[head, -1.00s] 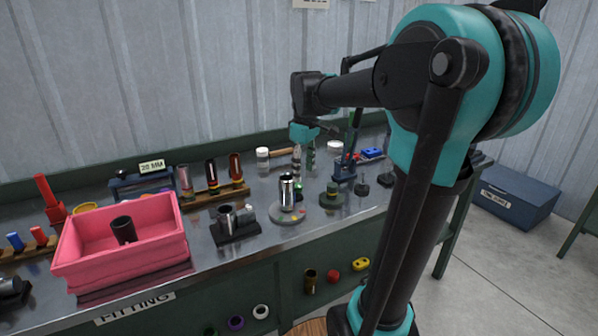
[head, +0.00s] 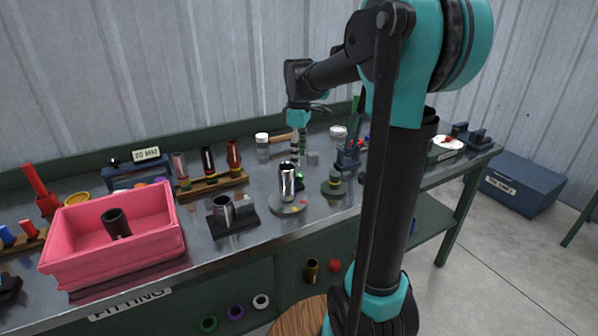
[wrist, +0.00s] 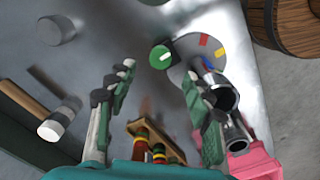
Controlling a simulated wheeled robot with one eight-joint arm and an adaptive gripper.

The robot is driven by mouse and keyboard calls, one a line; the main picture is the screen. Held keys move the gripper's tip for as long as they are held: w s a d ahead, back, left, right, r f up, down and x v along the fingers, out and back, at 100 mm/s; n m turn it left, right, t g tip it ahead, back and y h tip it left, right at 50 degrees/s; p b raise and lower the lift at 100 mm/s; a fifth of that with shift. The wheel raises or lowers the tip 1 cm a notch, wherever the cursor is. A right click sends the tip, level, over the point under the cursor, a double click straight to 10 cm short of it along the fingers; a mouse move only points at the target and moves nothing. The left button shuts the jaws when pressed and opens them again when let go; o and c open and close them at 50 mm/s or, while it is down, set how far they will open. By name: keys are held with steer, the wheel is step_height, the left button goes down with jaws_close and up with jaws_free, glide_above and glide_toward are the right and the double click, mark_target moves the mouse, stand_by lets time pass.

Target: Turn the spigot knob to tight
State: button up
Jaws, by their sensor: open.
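A green round knob (wrist: 160,57) with a white mark shows in the wrist view, beside a grey disc (wrist: 190,48) with yellow, red and blue marks. In the head view the green knob (head: 299,182) is small and partly hidden behind a chrome cylinder (head: 287,182) standing on the disc (head: 284,208). I take this knob to be the spigot knob; its marking is too small to read. My gripper (wrist: 158,72) is open and empty, its fingers spread either side of the knob in the picture, apart from it. In the head view my gripper (head: 298,146) hangs above the bench behind the cylinder.
A pink crate (head: 160,257) stands at the left of the bench. A dark holder with a metal tube (head: 224,207) stands left of the disc. A rack of coloured tubes (head: 205,187), a white-capped jar (head: 262,147) and a green-based fixture (head: 334,190) are nearby.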

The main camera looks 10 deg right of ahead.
mark_target(299, 174)
step_height(299, 174, down, 7)
steer(key=shift+r, duration=0.15)
steer(key=shift+c, duration=0.3)
steer(key=c, duration=1.1)
